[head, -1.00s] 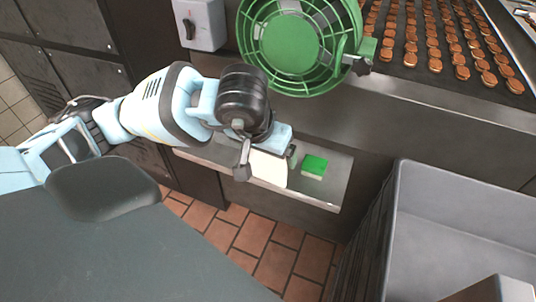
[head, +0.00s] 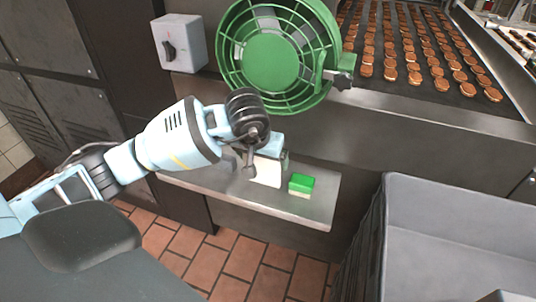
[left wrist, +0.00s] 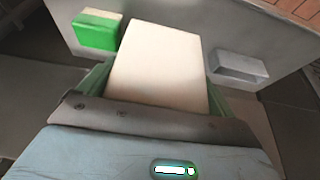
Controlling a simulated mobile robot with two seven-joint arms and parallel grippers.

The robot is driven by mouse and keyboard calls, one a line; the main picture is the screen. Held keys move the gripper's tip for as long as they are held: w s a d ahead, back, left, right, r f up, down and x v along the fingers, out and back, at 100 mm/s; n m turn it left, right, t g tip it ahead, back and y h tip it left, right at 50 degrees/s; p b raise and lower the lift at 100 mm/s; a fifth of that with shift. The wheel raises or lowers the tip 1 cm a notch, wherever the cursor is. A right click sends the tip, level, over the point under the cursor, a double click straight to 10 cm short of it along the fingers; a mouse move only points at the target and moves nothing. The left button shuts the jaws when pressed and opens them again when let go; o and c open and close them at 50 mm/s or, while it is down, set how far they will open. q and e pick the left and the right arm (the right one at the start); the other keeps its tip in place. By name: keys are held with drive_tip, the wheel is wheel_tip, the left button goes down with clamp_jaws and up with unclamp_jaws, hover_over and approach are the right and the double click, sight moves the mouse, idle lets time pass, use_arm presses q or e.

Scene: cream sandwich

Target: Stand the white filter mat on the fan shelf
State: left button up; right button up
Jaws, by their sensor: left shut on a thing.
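The white filter mat (head: 266,172) is a flat pale panel held upright over the metal fan shelf (head: 222,190), below the green fan (head: 270,60). My left gripper (head: 268,152) is shut on its upper part. In the left wrist view the mat (left wrist: 160,68) sticks out between the green fingers (left wrist: 158,88). Its lower edge looks close to the shelf top, but I cannot tell whether it touches. My right gripper is not in view.
A green and white sponge (head: 301,184) lies on the shelf just right of the mat. A grey switch box (head: 181,43) is at upper left. A large grey crate (head: 450,215) stands at right.

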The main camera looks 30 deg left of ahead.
use_arm(q)
drive_tip(key=shift+w+a+f, duration=0.25)
drive_tip(key=shift+w+f, duration=0.5)
drive_tip(key=shift+w, duration=0.35)
drive_tip(key=shift+w+a+f, duration=0.25)
drive_tip(key=shift+w+f, duration=0.5)
drive_tip(key=shift+w, duration=0.3)
drive_tip(key=shift+f, duration=0.1)
drive_tip(key=o, duration=0.7)
drive_tip(key=shift+s+r, duration=0.1)
drive_tip(key=shift+r, duration=0.25)
drive_tip(key=v, duration=1.1)
drive_tip(key=shift+s+r, duration=0.2)
drive_tip(key=shift+s, duration=0.05)
